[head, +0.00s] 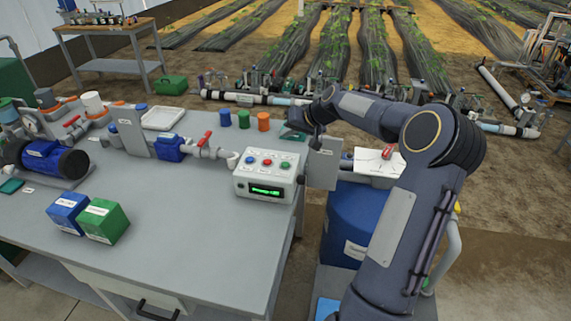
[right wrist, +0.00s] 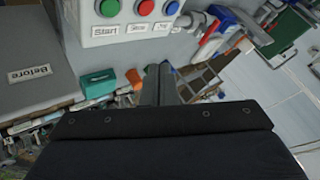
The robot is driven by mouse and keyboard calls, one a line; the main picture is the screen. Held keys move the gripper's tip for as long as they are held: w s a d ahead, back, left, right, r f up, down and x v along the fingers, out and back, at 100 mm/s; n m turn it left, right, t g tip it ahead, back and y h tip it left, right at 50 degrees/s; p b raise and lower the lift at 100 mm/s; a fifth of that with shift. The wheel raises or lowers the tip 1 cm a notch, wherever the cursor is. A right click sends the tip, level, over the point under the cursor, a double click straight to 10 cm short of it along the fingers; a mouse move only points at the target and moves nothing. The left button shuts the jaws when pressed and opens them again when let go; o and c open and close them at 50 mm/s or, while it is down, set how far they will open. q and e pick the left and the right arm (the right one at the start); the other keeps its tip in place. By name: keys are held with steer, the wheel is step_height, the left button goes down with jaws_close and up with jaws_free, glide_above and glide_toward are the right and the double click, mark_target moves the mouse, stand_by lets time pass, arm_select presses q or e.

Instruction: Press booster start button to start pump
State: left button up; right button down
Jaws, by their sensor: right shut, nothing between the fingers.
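The white control box (head: 265,186) stands at the right edge of the grey bench, with a blue, a red and a green button on its top. The green start button (head: 285,165) is the one nearest my right arm; in the right wrist view (right wrist: 109,8) it sits above a "Start" label. The red button (right wrist: 146,6) and blue button (right wrist: 171,8) are beside it. The box's display (head: 265,190) shows green text, too small to read surely. My right gripper (right wrist: 158,72) is shut and empty, apart from the buttons. My left gripper is out of view.
A grey panel (head: 322,168) stands just right of the box. Blue, green and orange cups (head: 263,122) stand behind it. A pipe with a red-handled valve (head: 205,141) is to the left. Blue and green boxes (head: 103,221) lie left; the front bench top is clear.

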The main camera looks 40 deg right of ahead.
steer(key=b, duration=0.6)
glide_above(288, 166)
step_height(288, 166, down, 8)
steer(key=shift+d+r, duration=0.1)
steer(key=shift+f, duration=0.5)
steer(key=shift+f+b, duration=0.1)
steer(key=shift+b, duration=0.2)
stand_by(1.2)
steer(key=shift+f+b, duration=0.3)
steer(key=shift+f+b, duration=0.4)
stand_by(0.6)
steer(key=shift+r, duration=0.15)
steer(key=shift+r+p, duration=0.45)
steer(key=shift+r, duration=0.2)
